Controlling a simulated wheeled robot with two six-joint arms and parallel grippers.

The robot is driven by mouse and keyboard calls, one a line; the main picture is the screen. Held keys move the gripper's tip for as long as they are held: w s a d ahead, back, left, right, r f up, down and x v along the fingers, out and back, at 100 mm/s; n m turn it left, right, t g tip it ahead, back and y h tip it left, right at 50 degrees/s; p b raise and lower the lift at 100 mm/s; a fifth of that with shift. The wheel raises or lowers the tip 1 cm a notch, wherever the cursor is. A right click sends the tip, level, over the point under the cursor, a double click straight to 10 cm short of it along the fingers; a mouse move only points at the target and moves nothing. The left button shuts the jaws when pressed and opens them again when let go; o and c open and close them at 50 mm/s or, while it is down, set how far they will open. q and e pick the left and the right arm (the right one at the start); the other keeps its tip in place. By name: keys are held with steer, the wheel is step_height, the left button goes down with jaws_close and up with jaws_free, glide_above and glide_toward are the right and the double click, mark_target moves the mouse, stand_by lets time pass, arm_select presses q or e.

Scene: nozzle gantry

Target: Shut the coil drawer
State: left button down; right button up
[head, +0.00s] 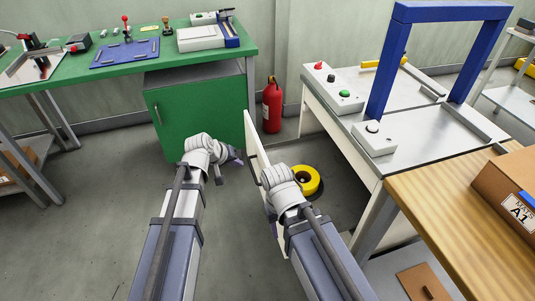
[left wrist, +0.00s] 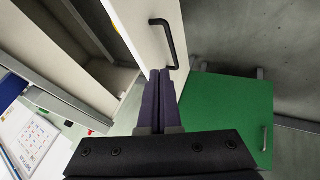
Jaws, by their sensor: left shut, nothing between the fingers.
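The coil drawer stands pulled out from the left side of the gantry table. Its white front panel (head: 258,160) is seen nearly edge-on, and a yellow coil (head: 307,180) lies behind it. In the left wrist view the white front (left wrist: 147,22) carries a black bar handle (left wrist: 172,45). My left gripper (head: 236,156) is shut and empty, just left of the front. Its purple fingers (left wrist: 160,78) point at the front near the handle's lower end; I cannot tell whether they touch. My right gripper's fingers are mostly hidden behind its wrist, near the front's lower end.
The gantry table (head: 330,110) with its blue arch (head: 385,65) stands at right, a wooden bench (head: 450,210) with a cardboard box (head: 510,190) nearer. A red extinguisher (head: 272,105) stands behind. A green cabinet (head: 200,110) is at back left.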

arm_select(q)
steer(key=b, duration=0.8)
glide_toward(265, 167)
steer(key=f, duration=0.1)
steer(key=w+f, duration=0.2)
steer(key=shift+d+f, duration=0.1)
steer(key=shift+f, duration=0.25)
steer(key=shift+w+d, duration=0.15)
steer(key=shift+d, duration=0.55)
steer(key=shift+d, duration=0.1)
